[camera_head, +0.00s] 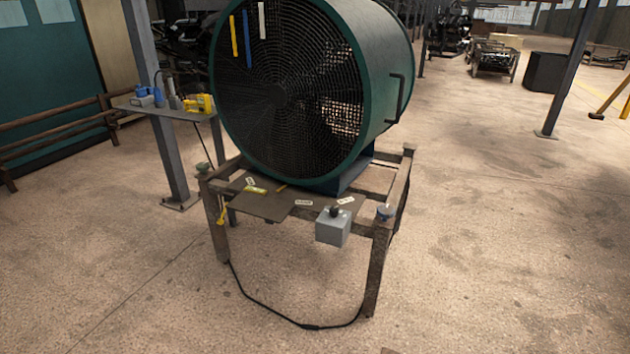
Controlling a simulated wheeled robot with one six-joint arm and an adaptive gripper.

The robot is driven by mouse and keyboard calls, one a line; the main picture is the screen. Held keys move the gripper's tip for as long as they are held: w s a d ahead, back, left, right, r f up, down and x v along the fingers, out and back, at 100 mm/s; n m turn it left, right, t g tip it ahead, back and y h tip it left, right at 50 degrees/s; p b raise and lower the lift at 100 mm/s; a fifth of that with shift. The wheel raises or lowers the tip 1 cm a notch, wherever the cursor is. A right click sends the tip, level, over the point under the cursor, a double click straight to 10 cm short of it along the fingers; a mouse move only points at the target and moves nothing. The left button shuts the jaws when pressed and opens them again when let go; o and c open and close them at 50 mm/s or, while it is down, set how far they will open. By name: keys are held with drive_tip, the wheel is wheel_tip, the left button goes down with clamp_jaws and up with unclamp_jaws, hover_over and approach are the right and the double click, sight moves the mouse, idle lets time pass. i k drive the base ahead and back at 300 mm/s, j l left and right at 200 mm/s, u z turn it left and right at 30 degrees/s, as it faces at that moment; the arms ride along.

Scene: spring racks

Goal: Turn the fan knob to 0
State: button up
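A large green drum fan (290,90) with a dark wire grille stands on a wooden frame table (384,240). A grey box (333,230) is fixed at the table's front edge, below the fan. A small black knob (335,211) sits on top of this box. The knob's pointing direction and any numbers around it are too small to read. My gripper is not in view.
A cable (290,318) hangs from the table and loops on the floor in front. A side table (170,108) with tools stands behind a grey post (165,130) at left. The floor in front and at right is open.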

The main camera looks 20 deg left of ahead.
sight(333, 211)
drive_tip(key=i+j, duration=0.15)
drive_tip(key=j, duration=0.2)
drive_tip(key=i+j, duration=0.1)
drive_tip(key=j, duration=0.25)
drive_tip(key=i+j, duration=0.15)
drive_tip(key=j, duration=0.2)
drive_tip(key=i+j, duration=0.1)
drive_tip(key=j, duration=0.25)
drive_tip(key=u, duration=0.05)
